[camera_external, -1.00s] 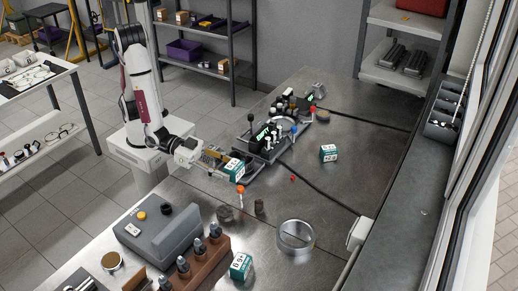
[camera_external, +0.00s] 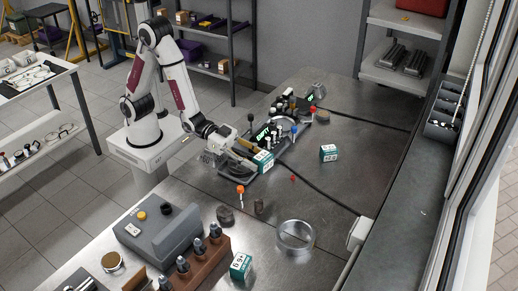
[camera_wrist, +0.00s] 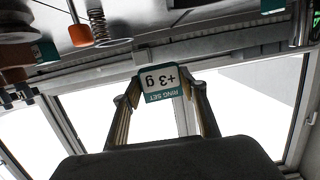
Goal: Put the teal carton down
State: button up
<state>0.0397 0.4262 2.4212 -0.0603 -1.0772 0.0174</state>
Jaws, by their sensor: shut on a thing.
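My gripper (camera_external: 250,156) is shut on a teal carton (camera_external: 264,162) with a white label, held in front of the black fixture. In the wrist view the carton (camera_wrist: 163,84) sits between the two fingertips, its label "RING SET +3 g" upside down. Whether its underside touches anything cannot be told. A second teal carton (camera_external: 328,152) stands on the bench to the right. A third teal carton (camera_external: 240,266) stands at the near edge beside the brown block.
The black fixture (camera_external: 266,138) with small parts lies close behind the held carton. An orange-topped part (camera_external: 240,190), small dark cylinders (camera_external: 225,214) and a metal ring (camera_external: 295,236) stand nearer. A grey box (camera_external: 158,232) is at front left. The bench right of centre is mostly clear.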

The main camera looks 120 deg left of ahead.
jog(key=shift+a, duration=0.45)
jog(key=shift+d, duration=0.1)
dwell(1.4)
jog(key=s+d+n+y, duration=0.25)
jog(key=s+d, duration=0.25)
jog(key=d, duration=0.5)
jog(key=s+d+f+n+g+y, duration=0.1)
jog(key=s+d+y, duration=0.2)
jog(key=s, duration=0.9)
jog(key=shift+d+n, duration=0.35)
jog(key=shift+d, duration=0.45)
jog(key=shift+s+f, duration=0.1)
jog(key=shift+f, duration=0.05)
jog(key=shift+f, duration=2.8)
